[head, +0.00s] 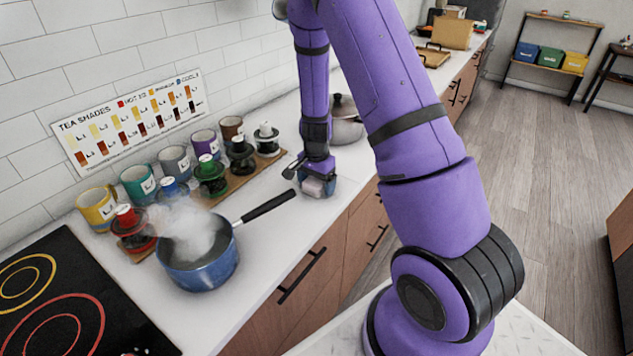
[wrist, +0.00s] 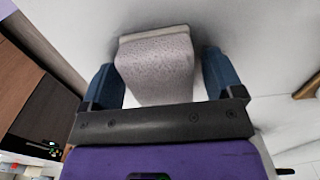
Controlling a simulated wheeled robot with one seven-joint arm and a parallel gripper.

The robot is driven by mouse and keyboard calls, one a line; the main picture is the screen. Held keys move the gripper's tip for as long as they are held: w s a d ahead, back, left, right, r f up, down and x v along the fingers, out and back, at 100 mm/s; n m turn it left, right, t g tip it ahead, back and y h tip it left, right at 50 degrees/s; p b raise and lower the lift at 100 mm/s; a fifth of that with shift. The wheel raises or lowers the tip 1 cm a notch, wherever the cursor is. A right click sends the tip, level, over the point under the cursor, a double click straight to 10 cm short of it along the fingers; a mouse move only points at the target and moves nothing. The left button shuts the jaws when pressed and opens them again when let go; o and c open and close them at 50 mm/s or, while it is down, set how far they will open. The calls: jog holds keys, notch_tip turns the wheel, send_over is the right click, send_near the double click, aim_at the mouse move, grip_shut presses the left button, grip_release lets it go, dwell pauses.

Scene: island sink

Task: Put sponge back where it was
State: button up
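The sponge (wrist: 155,65) is a pale, pinkish-grey block with a whitish far edge. In the head view the sponge (head: 313,187) is low at the counter, beside the pot handle. My gripper (head: 317,184) points down around it. In the wrist view the blue fingers of my gripper (wrist: 162,80) stand on either side of the sponge, very close to it. A narrow gap seems to show at the right finger; I cannot tell if both fingers press on it. Whether the sponge's underside touches the counter is hidden.
A steaming blue saucepan (head: 200,262) stands left of my gripper, its black handle (head: 268,206) reaching towards it. Mugs (head: 138,183) and lidded jars (head: 210,176) line the wall. A metal pot (head: 345,122) stands behind my gripper. The counter's front edge is close by.

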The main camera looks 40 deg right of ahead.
jog(key=shift+r, duration=0.1)
jog(key=s+a+r+n+t+y, duration=0.1)
jog(key=s+a+r+n, duration=0.1)
jog(key=r, duration=0.9)
jog(key=s+a+r+n, duration=0.1)
jog(key=s+a+r, duration=0.1)
jog(key=r, duration=0.9)
jog(key=s+a+r+n+t, duration=0.1)
jog(key=s+a+r+n, duration=0.1)
jog(key=s+r, duration=0.3)
jog(key=s+a+r+n+t, duration=0.1)
jog(key=s+a+r+n, duration=0.2)
jog(key=s, duration=0.6)
jog(key=s+a+r+n+t+h, duration=0.1)
jog(key=s+a+r+n+t, duration=0.1)
jog(key=s+r+n, duration=0.4)
jog(key=shift+s+a+r, duration=0.5)
jog(key=shift+s+r, duration=0.35)
jog(key=shift+s, duration=0.2)
